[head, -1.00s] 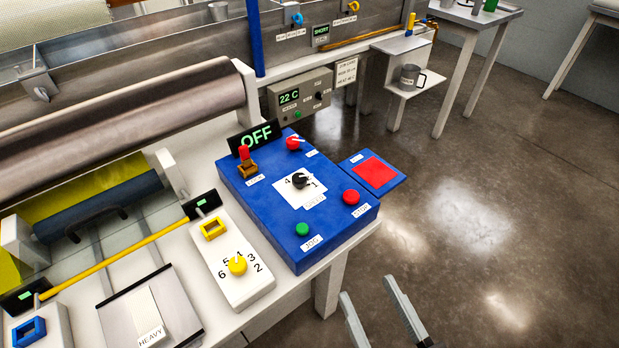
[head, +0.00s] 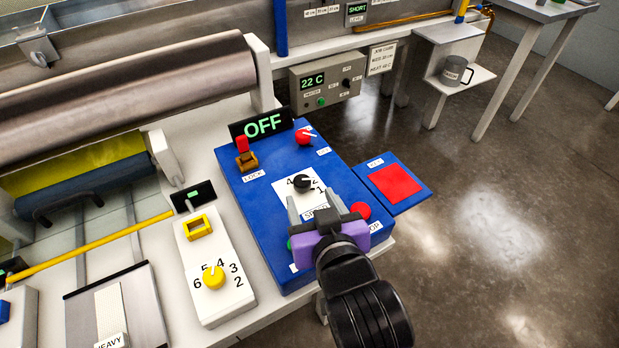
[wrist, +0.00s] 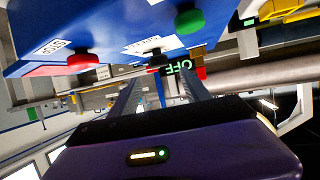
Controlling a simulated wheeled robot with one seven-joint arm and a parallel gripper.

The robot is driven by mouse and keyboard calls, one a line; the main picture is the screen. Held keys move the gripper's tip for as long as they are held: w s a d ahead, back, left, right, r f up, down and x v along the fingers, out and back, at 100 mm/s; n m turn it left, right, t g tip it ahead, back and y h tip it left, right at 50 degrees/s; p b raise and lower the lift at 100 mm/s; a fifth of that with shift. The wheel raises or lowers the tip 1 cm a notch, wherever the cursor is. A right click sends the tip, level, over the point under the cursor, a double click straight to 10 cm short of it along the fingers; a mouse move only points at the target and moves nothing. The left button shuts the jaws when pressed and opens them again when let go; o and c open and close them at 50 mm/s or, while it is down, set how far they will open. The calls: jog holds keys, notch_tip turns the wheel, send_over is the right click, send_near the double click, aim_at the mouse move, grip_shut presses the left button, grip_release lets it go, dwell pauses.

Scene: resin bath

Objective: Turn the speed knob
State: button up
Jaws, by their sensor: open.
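The speed knob (head: 302,182) is a small black knob on a white numbered plate (head: 286,193), on top of the blue control box (head: 250,215). My gripper (head: 316,200) is open and empty over the near part of the box, its fingertips just short of the knob in the picture. In the head view it partly covers the plate's label and the green button. In the wrist view my gripper (wrist: 150,90) points along the box top, which appears upside down. A dark knob (wrist: 157,62) shows there between and beyond the fingers. I see no contact with it.
The red stop button (head: 361,210) is close to the right of my gripper. A red switch (head: 243,148), a red knob (head: 304,136) and an OFF display (head: 262,124) are farther back. A white panel with a yellow knob (head: 214,277) stands left. Open floor lies to the right.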

aim_at(303, 184)
jog(key=b+x, duration=0.1)
jog(key=x, duration=0.6)
jog(key=shift+w+a+f, duration=0.1)
jog(key=shift+w+f, duration=0.1)
jog(key=shift+w, duration=0.1)
grip_shut()
